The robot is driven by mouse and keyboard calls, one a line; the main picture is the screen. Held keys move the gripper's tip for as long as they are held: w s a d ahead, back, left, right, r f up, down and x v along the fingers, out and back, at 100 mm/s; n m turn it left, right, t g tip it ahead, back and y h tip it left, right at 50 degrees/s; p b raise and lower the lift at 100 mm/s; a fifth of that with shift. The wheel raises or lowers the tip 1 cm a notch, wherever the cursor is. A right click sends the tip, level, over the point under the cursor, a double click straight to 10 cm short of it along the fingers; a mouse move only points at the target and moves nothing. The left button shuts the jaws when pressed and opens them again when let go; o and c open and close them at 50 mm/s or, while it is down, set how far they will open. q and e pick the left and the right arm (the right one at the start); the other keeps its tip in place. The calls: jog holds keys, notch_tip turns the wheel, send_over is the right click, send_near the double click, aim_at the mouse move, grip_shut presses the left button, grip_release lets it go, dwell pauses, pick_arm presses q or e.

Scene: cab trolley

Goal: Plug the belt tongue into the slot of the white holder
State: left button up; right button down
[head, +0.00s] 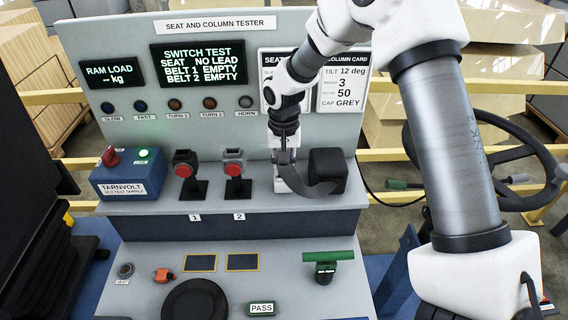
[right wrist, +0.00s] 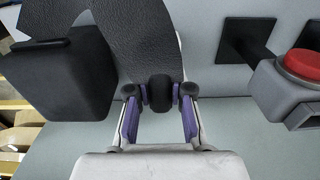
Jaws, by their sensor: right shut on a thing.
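The white holder (head: 281,185) stands on the shelf, partly covered by the dark belt (head: 300,186). The belt curves from my right gripper (head: 285,158) to a black block (head: 328,165) on the right. In the right wrist view, my right gripper (right wrist: 160,97) is shut on a dark rounded piece (right wrist: 159,88) at the belt's end, with purple pads on both sides. The belt (right wrist: 140,35) spreads beyond it and hides most of what is behind. The metal tongue and the slot cannot be made out, so I cannot tell how they sit together. My left gripper is not in view.
Two buckles with red buttons, one (head: 186,170) over label 1 and one (head: 235,168) over label 2, stand left of the holder. A blue supply box (head: 128,175) sits further left. The upright panel (head: 215,100) rises behind. The lower desk (head: 200,290) lies in front.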

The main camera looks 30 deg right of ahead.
jog(key=shift+s+f, duration=0.3)
jog(key=shift+f, duration=0.45)
jog(key=c, duration=1.1)
grip_release()
jog(key=shift+o, duration=0.5)
jog(key=shift+w, duration=0.35)
jog(key=shift+r, duration=0.1)
notch_tip(320, 180, up, 12)
jog(key=shift+f, duration=0.1)
